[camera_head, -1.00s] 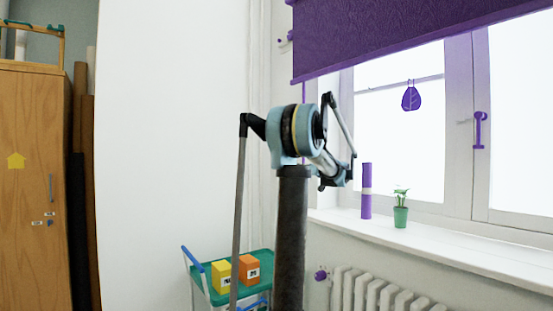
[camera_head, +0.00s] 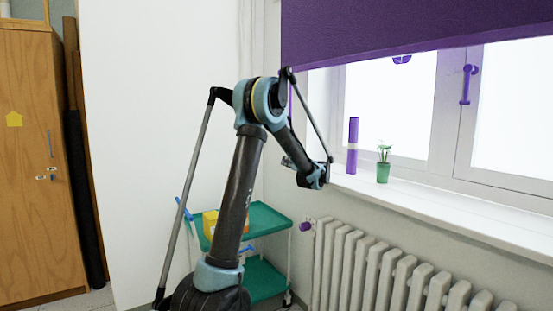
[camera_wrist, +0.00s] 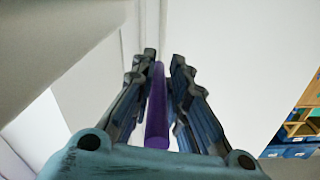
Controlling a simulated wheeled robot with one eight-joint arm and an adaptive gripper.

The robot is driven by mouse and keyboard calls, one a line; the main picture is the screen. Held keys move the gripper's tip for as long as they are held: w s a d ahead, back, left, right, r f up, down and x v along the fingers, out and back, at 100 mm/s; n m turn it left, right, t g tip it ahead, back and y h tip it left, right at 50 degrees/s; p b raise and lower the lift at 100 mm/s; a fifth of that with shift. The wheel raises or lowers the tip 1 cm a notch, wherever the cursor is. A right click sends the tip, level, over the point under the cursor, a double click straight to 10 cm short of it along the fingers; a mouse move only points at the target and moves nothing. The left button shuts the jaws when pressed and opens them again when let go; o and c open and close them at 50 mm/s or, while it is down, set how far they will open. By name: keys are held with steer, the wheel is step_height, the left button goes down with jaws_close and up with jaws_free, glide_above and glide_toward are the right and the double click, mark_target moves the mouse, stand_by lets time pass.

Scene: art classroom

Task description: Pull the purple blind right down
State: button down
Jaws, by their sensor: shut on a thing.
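The purple blind (camera_head: 390,32) hangs partly down over the top of the window in the head view. Its lower edge is well above the sill, with bright glass showing below. A thin purple cord (camera_head: 290,105) hangs near its left end, partly hidden by my arm. In the wrist view, my gripper (camera_wrist: 161,72) is shut on a slim purple pull (camera_wrist: 157,108), which runs lengthwise between the two fingers. In the head view my arm's end is low beside the sill; the fingers cannot be made out clearly there.
The white sill (camera_head: 440,207) holds a purple roll (camera_head: 352,150) and a small potted plant (camera_head: 383,168). A radiator (camera_head: 385,270) stands below. A green trolley (camera_head: 268,222) with a yellow box (camera_head: 210,222) is behind my arm. A wooden cupboard (camera_head: 25,190) is at left.

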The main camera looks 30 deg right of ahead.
steer(key=shift+s+d+f, duration=0.1)
steer(key=shift+d+f, duration=0.1)
steer(key=shift+d, duration=0.05)
steer(key=c, duration=1.7)
jaws_free()
steer(key=shift+o, duration=0.5)
steer(key=shift+a, duration=0.1)
steer(key=s, duration=1.1)
steer(key=shift+s, duration=0.4)
